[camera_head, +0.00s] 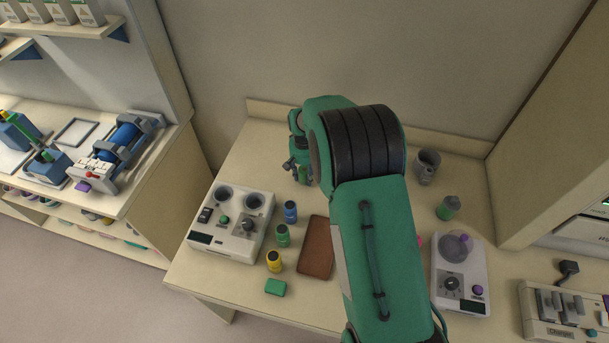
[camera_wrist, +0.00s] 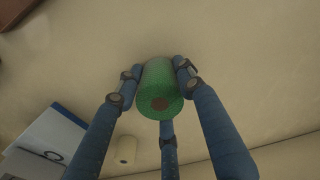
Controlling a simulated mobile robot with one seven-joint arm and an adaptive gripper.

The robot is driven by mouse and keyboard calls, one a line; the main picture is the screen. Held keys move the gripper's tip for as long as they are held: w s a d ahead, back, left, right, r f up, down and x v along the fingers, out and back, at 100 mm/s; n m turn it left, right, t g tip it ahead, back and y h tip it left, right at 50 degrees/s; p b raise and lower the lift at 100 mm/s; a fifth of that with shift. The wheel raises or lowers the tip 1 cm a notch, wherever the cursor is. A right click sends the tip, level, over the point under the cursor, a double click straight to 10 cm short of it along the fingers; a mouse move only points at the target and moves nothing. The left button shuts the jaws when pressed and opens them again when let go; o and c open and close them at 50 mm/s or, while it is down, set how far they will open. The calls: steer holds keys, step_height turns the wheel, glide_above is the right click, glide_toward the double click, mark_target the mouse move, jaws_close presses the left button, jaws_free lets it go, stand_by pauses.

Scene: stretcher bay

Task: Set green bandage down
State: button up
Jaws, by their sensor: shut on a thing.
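The green bandage (camera_wrist: 160,90) is a rough-textured roll with a brown core at its end. In the wrist view my gripper (camera_wrist: 158,76) is shut on it, with blue-grey fingers around its sides. The pale table surface (camera_wrist: 230,60) lies beyond the roll; I cannot tell whether the roll touches it. In the head view my gripper (camera_head: 299,170) is low over the back left of the table (camera_head: 262,150), near the wall.
Left of my arm are a two-well device (camera_head: 230,222), blue (camera_head: 290,211), green (camera_head: 282,236) and yellow (camera_head: 274,261) bottles, a brown tray (camera_head: 316,248) and a green block (camera_head: 275,287). Right are a grey mug (camera_head: 427,167), a green-topped jar (camera_head: 448,208) and a white device (camera_head: 460,285).

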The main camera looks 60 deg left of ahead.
mark_target(304, 169)
steer(key=shift+f, duration=0.2)
steer(key=o, duration=1.2)
steer(key=shift+c, duration=0.2)
steer(key=shift+r, duration=0.1)
steer(key=shift+s+r, duration=0.1)
steer(key=shift+r, duration=5.9)
